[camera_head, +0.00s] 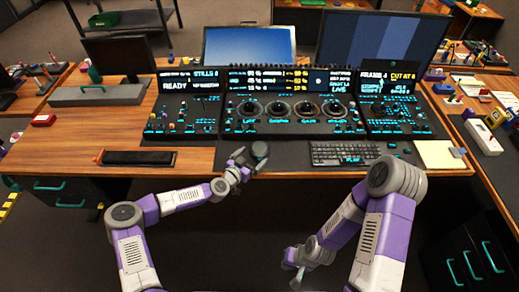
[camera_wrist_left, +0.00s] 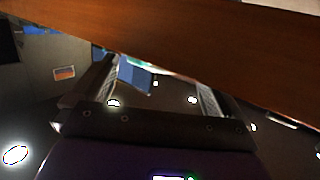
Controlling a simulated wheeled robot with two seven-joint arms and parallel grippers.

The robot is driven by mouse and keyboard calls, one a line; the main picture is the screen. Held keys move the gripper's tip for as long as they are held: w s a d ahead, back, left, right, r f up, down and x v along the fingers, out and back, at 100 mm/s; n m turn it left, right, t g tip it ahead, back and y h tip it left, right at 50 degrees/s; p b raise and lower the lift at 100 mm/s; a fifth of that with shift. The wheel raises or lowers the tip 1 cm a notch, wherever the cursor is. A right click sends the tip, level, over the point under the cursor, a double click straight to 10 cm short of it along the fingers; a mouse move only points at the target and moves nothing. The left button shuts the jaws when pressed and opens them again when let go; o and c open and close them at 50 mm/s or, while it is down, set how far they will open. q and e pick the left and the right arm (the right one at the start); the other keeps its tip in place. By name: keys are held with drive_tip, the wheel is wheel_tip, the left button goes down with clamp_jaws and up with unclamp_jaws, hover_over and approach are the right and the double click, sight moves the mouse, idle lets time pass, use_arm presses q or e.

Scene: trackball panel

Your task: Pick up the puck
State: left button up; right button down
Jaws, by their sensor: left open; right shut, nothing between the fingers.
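A dark grey round thing, which looks like the puck (camera_head: 260,149), sits at the front edge of the wooden desk in the head view. My left gripper (camera_head: 245,162) is at that edge, just left of and below it. I cannot tell whether they touch. In the left wrist view the fingers of my left gripper (camera_wrist_left: 155,85) are spread with nothing held between them, and the puck is not seen there. My right gripper (camera_head: 297,279) is shut and empty, low in front of the desk.
The control panel (camera_head: 290,118) with several trackballs stands behind. A keyboard (camera_head: 345,153) lies to the right and a black tray (camera_head: 138,158) to the left. The desk's edge (camera_wrist_left: 200,45) crosses the top of the left wrist view.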

sight(259, 148)
use_arm(q)
drive_tip(key=shift+r+b+x, duration=0.2)
drive_tip(key=shift+b+x, duration=0.35)
drive_tip(key=shift+x, duration=2.25)
drive_tip(key=shift+w+a, duration=0.15)
drive_tip(key=shift+c, duration=0.2)
drive_tip(key=c, duration=0.6)
drive_tip(key=shift+r, duration=0.1)
drive_tip(key=shift+s+a+r, duration=0.3)
drive_tip(key=shift+s+r, duration=0.05)
drive_tip(key=shift+r, duration=0.1)
drive_tip(key=s+a+r+p, duration=0.1)
drive_tip(key=s+a+r, duration=0.1)
drive_tip(key=s, duration=0.1)
drive_tip(key=s+a+r+p, duration=0.1)
drive_tip(key=s+a+r, duration=0.1)
drive_tip(key=s, duration=0.2)
drive_tip(key=s+a+r+p, duration=0.1)
drive_tip(key=s+a+r, duration=0.2)
drive_tip(key=s, duration=0.1)
drive_tip(key=shift+a+p, duration=0.1)
drive_tip(key=shift+p, duration=0.2)
